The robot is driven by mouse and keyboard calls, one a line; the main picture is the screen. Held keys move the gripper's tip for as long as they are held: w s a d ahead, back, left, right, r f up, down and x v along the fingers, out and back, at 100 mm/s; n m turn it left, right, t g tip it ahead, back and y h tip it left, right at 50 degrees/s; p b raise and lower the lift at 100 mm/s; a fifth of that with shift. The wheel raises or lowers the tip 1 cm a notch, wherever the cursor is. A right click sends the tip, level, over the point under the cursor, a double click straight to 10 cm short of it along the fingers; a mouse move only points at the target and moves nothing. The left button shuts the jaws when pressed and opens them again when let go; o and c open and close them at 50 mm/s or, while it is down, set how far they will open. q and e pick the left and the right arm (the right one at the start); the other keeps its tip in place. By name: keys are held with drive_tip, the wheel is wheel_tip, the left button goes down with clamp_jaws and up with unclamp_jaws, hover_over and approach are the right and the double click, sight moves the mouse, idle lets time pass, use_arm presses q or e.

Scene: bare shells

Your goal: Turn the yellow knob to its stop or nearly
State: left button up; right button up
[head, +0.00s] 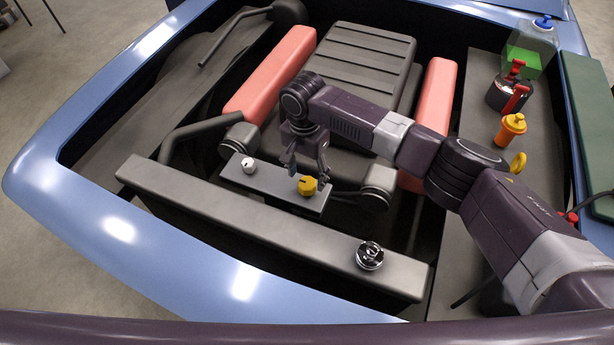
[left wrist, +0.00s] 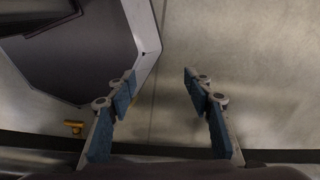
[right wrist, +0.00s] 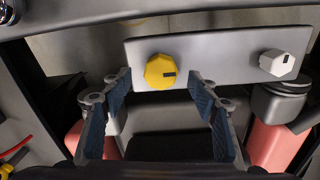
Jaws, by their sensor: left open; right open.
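The yellow knob (head: 308,185) sits on a grey panel (head: 268,186) in the engine bay, at the panel's right end. A white knob (head: 249,165) is at its other end. My right gripper (head: 308,174) is over the yellow knob in the head view. In the right wrist view the yellow knob (right wrist: 160,71), with a dark mark on its right side, shows between and just beyond the open fingertips (right wrist: 158,80). I cannot tell whether a finger touches it. My left gripper (left wrist: 158,78) is open and empty above the floor.
Red covers (head: 272,72) flank the ribbed engine block (head: 360,62). A grey bar (head: 260,225) with a chrome-and-black cap (head: 370,256) runs in front of the panel. Orange (head: 511,129) and red-handled (head: 513,90) items stand on the right shelf.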

sight(307, 183)
wheel_tip(307, 183, down, 2)
drive_tip(key=shift+f, duration=0.25)
drive_tip(key=shift+w+f, duration=0.15)
drive_tip(key=shift+f, duration=0.4)
drive_tip(key=c, duration=1.2)
use_arm(q)
drive_tip(key=shift+w+d+r, duration=0.1)
drive_tip(key=shift+w+r, duration=0.1)
drive_tip(key=shift+w, duration=0.3)
drive_tip(key=shift+w+r, duration=0.15)
drive_tip(key=shift+w, duration=0.3)
use_arm(e)
drive_tip(key=shift+o, duration=0.2)
